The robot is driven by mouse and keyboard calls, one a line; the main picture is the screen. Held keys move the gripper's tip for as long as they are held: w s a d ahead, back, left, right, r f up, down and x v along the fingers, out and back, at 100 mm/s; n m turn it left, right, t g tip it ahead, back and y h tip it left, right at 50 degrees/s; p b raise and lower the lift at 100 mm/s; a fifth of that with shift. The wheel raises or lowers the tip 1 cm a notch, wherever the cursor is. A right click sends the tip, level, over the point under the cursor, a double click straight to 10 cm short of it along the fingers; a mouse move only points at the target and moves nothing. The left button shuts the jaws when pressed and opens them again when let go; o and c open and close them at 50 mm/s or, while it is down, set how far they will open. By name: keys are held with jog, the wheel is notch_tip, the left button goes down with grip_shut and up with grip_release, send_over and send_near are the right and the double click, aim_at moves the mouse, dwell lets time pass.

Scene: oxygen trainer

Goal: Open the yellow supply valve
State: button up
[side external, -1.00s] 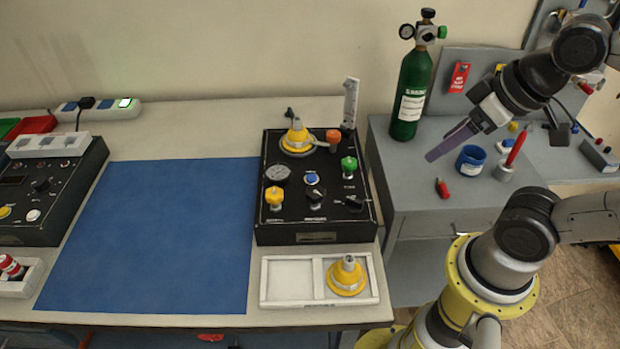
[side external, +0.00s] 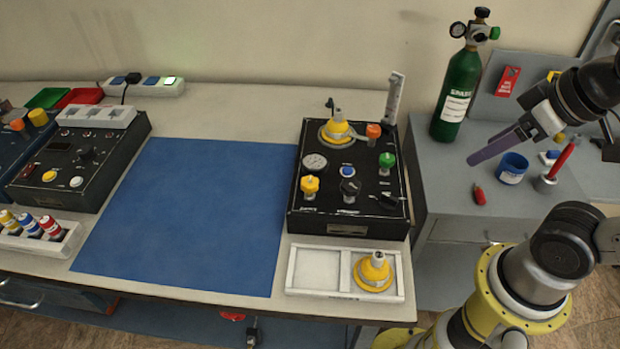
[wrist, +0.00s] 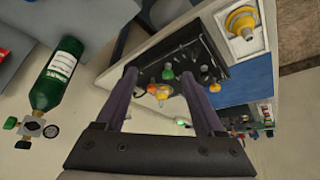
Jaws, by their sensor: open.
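The black control panel (side external: 300,213) stands on the bench, right of the blue mat. The yellow supply valve knob (side external: 309,187) is at its front left, below the round gauge (side external: 315,163). The wrist view shows the panel (wrist: 182,53) beyond my fingers; a small yellow knob (wrist: 214,87) there is partly hidden by the right finger. My gripper (side external: 474,160) is open and empty, up and to the right of the panel in the side view and well apart from the knob. Its two purple fingers are spread in the wrist view (wrist: 160,68).
On the panel are a green knob (side external: 387,161), black knobs, an orange knob (side external: 373,131) and a yellow cone-shaped fitting (side external: 337,130). A white tray (side external: 317,267) lies in front. A green cylinder (side external: 462,88) stands at the back right. The blue mat (side external: 190,210) is clear.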

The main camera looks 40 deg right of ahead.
jog(key=w+a+r+m+g, duration=0.2)
jog(key=w+a+r+m, duration=0.3)
jog(key=w+r+m, duration=0.6)
jog(key=m+g, duration=0.1)
jog(key=g, duration=0.3)
send_over(310, 181)
notch_tip(310, 181, down, 9)
notch_tip(310, 181, down, 13)
jog(key=shift+f, duration=0.15)
